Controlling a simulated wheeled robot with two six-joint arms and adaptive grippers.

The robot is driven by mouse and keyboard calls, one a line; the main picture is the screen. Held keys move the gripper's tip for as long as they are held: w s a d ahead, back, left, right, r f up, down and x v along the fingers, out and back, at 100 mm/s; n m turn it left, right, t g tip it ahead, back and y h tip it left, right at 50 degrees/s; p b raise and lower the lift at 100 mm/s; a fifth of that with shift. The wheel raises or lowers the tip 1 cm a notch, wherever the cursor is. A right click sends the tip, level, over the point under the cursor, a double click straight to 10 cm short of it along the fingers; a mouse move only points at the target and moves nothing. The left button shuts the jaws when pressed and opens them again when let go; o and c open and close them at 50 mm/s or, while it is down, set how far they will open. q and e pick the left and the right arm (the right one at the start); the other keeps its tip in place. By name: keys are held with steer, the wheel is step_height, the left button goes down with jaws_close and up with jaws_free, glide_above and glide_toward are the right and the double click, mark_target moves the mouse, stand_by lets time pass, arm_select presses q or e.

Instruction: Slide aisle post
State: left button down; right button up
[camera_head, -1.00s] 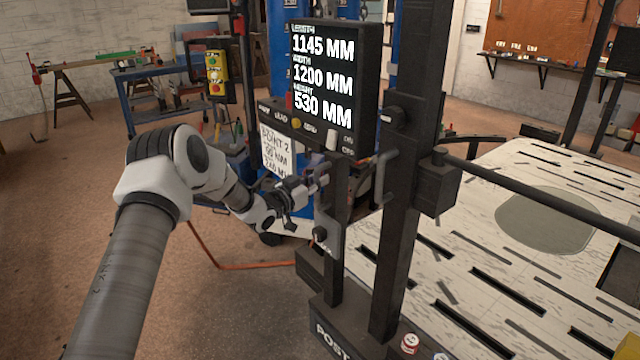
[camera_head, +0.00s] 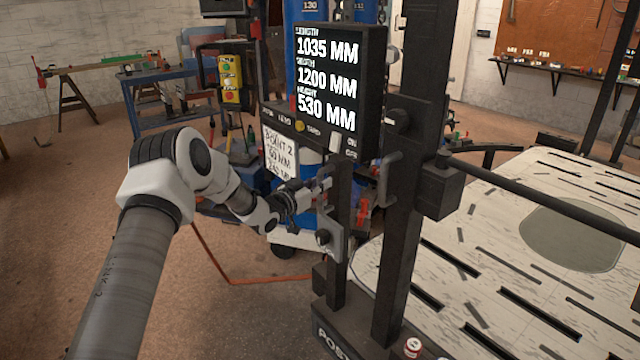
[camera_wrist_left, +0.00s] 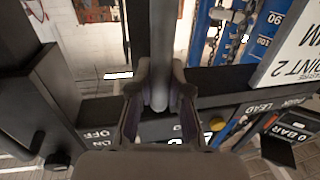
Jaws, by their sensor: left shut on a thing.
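The dark aisle post (camera_head: 400,200) stands upright on a base with lettering starting "POS" (camera_head: 335,345), beside the slotted pale table. A display (camera_head: 326,80) on it reads length 1035 mm, width 1200 mm, height 530 mm. My left gripper (camera_head: 325,185) reaches the post's near side, below the display. In the left wrist view, the left gripper (camera_wrist_left: 160,100) is shut around a grey upright bar (camera_wrist_left: 160,55), one finger on each side. A second grey handle (camera_head: 388,178) on the post is free. My right gripper is out of view.
The slotted table (camera_head: 480,250) with a grey oval patch (camera_head: 570,235) fills the right. A dark horizontal bar (camera_head: 540,195) runs from the post over it. A red-and-white can (camera_head: 413,347) is by the post base. An orange hose (camera_head: 250,281) lies on the floor.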

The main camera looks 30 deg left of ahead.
arm_select(q)
steer(key=c, duration=1.1)
jaws_free()
steer(key=shift+s, duration=0.2)
steer(key=s+a, duration=0.1)
steer(key=s, duration=1)
steer(key=shift+s+a, duration=0.3)
steer(key=shift+a, duration=0.1)
